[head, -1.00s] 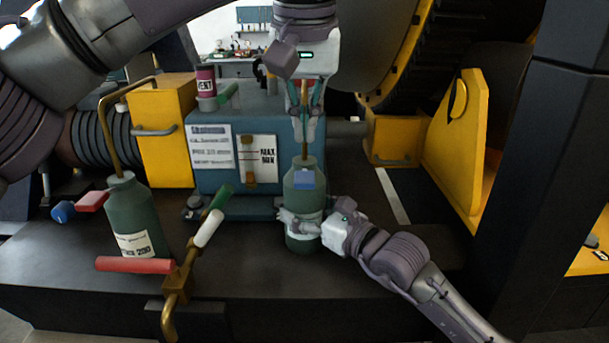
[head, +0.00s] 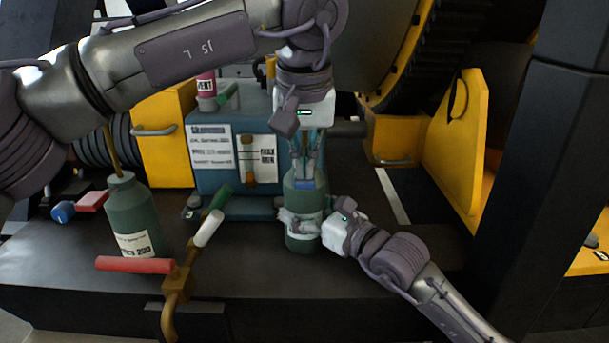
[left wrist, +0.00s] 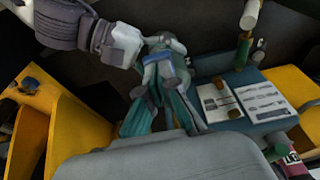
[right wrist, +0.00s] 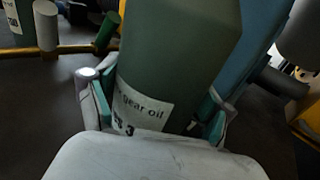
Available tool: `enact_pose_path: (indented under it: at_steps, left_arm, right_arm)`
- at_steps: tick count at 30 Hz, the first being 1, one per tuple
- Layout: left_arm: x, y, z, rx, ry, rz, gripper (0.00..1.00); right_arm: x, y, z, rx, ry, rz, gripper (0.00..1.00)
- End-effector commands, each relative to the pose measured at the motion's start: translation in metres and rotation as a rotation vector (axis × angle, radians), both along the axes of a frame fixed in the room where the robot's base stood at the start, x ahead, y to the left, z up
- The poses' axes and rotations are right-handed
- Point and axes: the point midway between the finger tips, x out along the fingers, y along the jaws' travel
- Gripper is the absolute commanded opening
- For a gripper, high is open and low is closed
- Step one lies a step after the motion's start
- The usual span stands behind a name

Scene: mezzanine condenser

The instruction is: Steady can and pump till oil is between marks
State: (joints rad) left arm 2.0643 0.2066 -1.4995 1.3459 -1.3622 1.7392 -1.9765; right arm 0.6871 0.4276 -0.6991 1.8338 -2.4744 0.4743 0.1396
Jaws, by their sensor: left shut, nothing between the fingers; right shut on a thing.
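The dark green gear oil can (head: 304,238) stands upright on the dark bench, with a blue patch on its shoulder. My right gripper (head: 306,228) is shut around its lower body; the right wrist view shows its fingers on both sides of the labelled can (right wrist: 150,85). My left gripper (head: 307,172) is shut, pointing down at the can's top, and hides the pump rod. Its teal fingers (left wrist: 155,92) are close above the can in the left wrist view. The gauge (head: 248,160) beside the MAX/MIN card (head: 267,157) is on the blue housing; its oil level is too small to read.
A red-handled brass valve (head: 175,278) is at the front edge. Yellow blocks (head: 165,140) and a yellow bracket (head: 462,150) flank the housing (head: 215,185). Bench right of the can is mostly clear.

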Motion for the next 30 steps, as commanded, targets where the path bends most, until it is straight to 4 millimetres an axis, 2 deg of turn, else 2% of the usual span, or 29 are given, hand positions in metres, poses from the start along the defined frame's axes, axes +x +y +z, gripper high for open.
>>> enact_pose_path:
  at_steps: [5, 13, 20, 27, 30]
  left_arm:
    - [0.0, 0.0, -0.006, 0.0, 0.001, 0.0, 0.0]
    - [0.001, 0.001, -0.038, 0.001, 0.002, 0.001, 0.0]
    - [-0.001, 0.001, -0.036, 0.003, 0.001, 0.002, 0.0]
    - [-0.028, 0.001, -0.027, 0.003, 0.003, 0.0, 0.0]
    - [-0.03, 0.001, -0.026, 0.003, 0.003, 0.002, 0.0]
  right_arm:
    - [0.0, 0.0, -0.001, -0.001, 0.002, 0.0, 0.11]
    - [0.0, 0.0, -0.001, -0.001, 0.002, 0.001, 0.11]
    - [-0.001, 0.001, 0.0, 0.0, 0.0, 0.002, 0.11]
    - [-0.001, 0.0, -0.001, 0.001, 0.002, 0.002, 0.11]
    - [0.0, 0.0, -0.001, 0.001, 0.002, 0.001, 0.11]
